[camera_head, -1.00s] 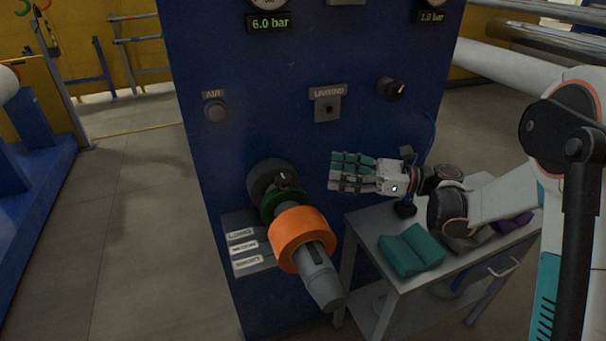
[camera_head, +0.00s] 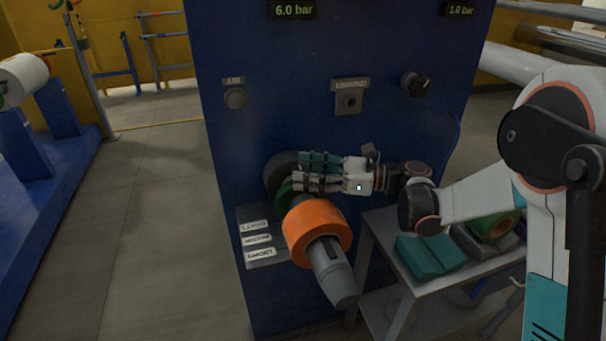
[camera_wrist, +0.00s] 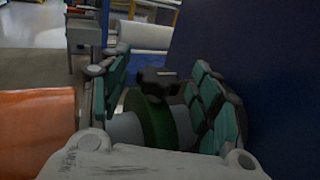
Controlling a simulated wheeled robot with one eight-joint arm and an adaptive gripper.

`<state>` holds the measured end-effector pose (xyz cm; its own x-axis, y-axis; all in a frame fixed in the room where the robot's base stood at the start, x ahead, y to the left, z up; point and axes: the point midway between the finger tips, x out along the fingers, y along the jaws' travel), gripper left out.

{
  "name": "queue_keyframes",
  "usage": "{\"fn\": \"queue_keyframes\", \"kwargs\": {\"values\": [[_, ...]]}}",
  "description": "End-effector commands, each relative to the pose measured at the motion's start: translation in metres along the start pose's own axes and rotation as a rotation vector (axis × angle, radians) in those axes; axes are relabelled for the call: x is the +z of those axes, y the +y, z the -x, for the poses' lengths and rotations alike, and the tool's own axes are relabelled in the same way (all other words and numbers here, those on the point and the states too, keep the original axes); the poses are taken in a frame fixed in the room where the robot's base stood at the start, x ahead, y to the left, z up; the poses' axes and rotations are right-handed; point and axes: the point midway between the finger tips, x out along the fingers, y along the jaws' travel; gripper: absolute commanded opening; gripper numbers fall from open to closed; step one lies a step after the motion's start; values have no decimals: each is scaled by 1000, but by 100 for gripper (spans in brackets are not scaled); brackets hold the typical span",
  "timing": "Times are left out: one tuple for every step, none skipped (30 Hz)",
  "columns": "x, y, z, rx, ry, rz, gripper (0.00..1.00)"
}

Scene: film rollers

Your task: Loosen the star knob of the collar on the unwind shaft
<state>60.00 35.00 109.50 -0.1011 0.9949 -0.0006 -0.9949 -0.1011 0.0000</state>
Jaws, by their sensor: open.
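The green collar (camera_head: 284,196) sits on the grey unwind shaft (camera_head: 333,272), between the dark hub and an orange roll (camera_head: 318,231). In the wrist view the collar (camera_wrist: 154,122) carries a black star knob (camera_wrist: 158,82) on top. My gripper (camera_head: 299,173) is at the collar, reaching in from the right. Its teal-padded fingers are open; in the wrist view one stands on each side of the knob, with gaps showing. In the head view the fingers hide the knob and part of the collar.
The blue machine panel (camera_head: 290,110) rises close behind the fingers, with an AIR button (camera_head: 235,98) and a black knob (camera_head: 415,84). A labelled block (camera_head: 258,240) is left of the roll. A grey cart (camera_head: 420,290) with teal cloths (camera_head: 428,256) stands at right.

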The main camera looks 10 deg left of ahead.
Motion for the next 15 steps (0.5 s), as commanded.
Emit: {"fn": "queue_keyframes", "kwargs": {"values": [[-1,0,-4,1,0,0,57],[0,0,-6,1,0,0,57],[0,0,-8,1,0,0,57],[0,0,-9,1,0,0,57],[0,0,-10,1,0,0,57],[0,0,-10,1,0,0,57],[0,0,-11,0,0,0,57],[0,0,-11,0,0,0,57],[0,0,-11,0,0,0,57],[0,0,-11,0,0,0,57],[0,0,-11,0,0,0,57],[0,0,-11,0,0,0,57],[0,0,-10,0,0,0,57],[0,0,-10,0,0,0,51],[0,0,-10,0,0,0,42]]}}
